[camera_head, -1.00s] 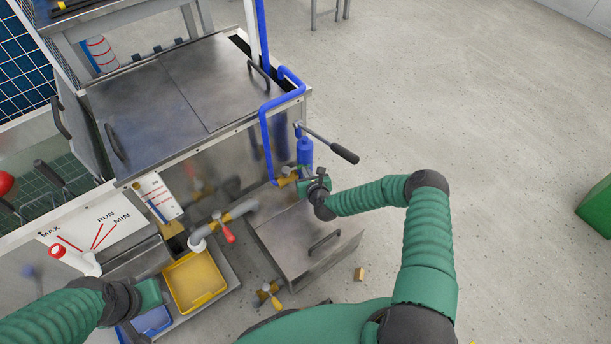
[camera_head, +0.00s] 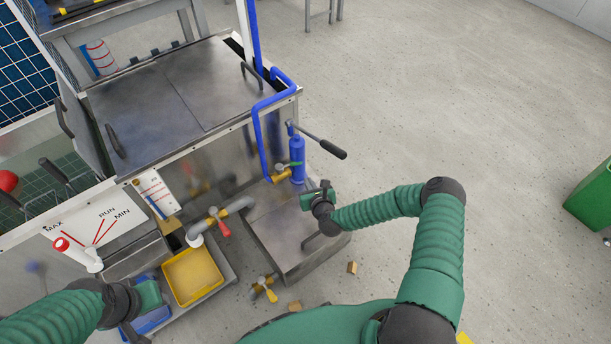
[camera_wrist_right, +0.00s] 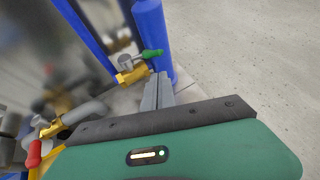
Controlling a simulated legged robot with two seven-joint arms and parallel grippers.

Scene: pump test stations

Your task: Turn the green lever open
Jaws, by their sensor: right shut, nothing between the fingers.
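The green lever (camera_head: 293,164) sits on a small brass valve (camera_head: 282,176) beside the upright blue cylinder (camera_head: 298,150). In the right wrist view the lever (camera_wrist_right: 152,54) points right from the brass body (camera_wrist_right: 132,76), its tip in front of the blue cylinder. My right gripper (camera_head: 314,190) is below and right of the valve in the head view, apart from the lever. In the right wrist view its fingers (camera_wrist_right: 158,88) are together, empty, just below the lever. My left gripper (camera_head: 138,318) is low at the left, far from the lever; its fingers are unclear.
A red-handled valve (camera_head: 218,222) and a yellow-handled valve (camera_head: 265,288) are on nearby pipes. A steel box (camera_head: 290,250) stands below my right gripper. A black-gripped bar (camera_head: 333,149) juts out above it. A yellow tray (camera_head: 192,276) stands left.

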